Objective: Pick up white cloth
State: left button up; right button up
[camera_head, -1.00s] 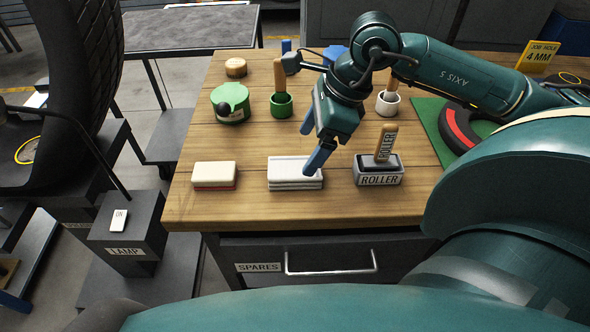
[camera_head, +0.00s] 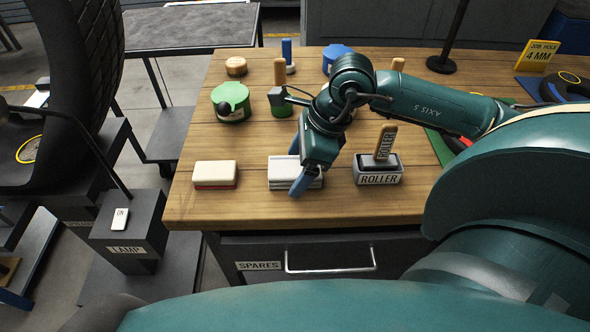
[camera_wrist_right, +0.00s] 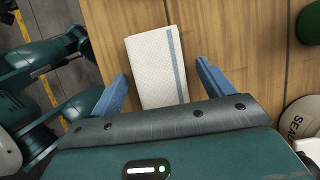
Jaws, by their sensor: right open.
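The white cloth (camera_head: 283,170) is a folded stack on the wooden bench, near its front edge. In the right wrist view the cloth (camera_wrist_right: 155,65) is white with a blue-grey stripe and lies between the two blue fingers. My right gripper (camera_head: 297,180) is open, with its fingers pointing down at the cloth and overlapping its right part in the head view. In the right wrist view the gripper (camera_wrist_right: 162,90) has its fingers spread, one to each side of the cloth. I cannot tell whether the fingertips touch it. My left gripper is not in view.
A cream-and-red block (camera_head: 215,174) lies left of the cloth, and a roller in a grey tray (camera_head: 379,177) stands close on its right. A green tin (camera_head: 231,103) and a green pot (camera_head: 280,105) stand behind. Bare wood lies in front.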

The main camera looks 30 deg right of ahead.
aim_at(298, 166)
jog(key=shift+f+b, duration=0.25)
jog(key=shift+b, duration=0.2)
jog(key=shift+c, duration=0.4)
jog(key=c, duration=1)
jog(key=shift+r+p, duration=0.25)
jog(key=shift+p, duration=0.1)
notch_tip(298, 166, up, 10)
jog(key=shift+r+p, duration=0.1)
jog(key=shift+p, duration=0.2)
